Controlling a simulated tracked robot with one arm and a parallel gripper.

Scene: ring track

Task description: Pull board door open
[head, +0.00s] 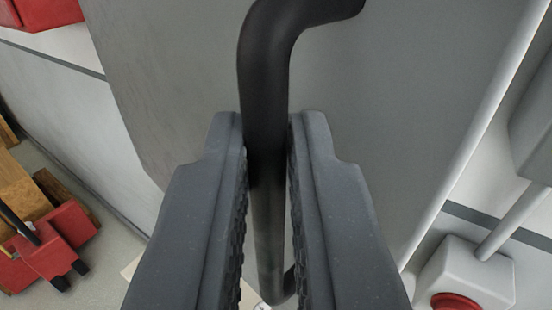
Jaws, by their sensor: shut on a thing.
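The board door (400,110) is a grey panel filling the middle of the head view, tilted in the picture. Its black bar handle (266,90) bends toward the door at the top and runs down between my gripper's fingers. My gripper (268,150) is shut on the handle, with one dark grey finger on each side of it. The handle's lower end shows between the fingers near the bottom edge.
A white box with a red button (458,300) and a conduit (515,220) is on the wall at lower right. Red and wooden objects (50,240) stand on the floor at lower left. A red item (40,12) is at the top left.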

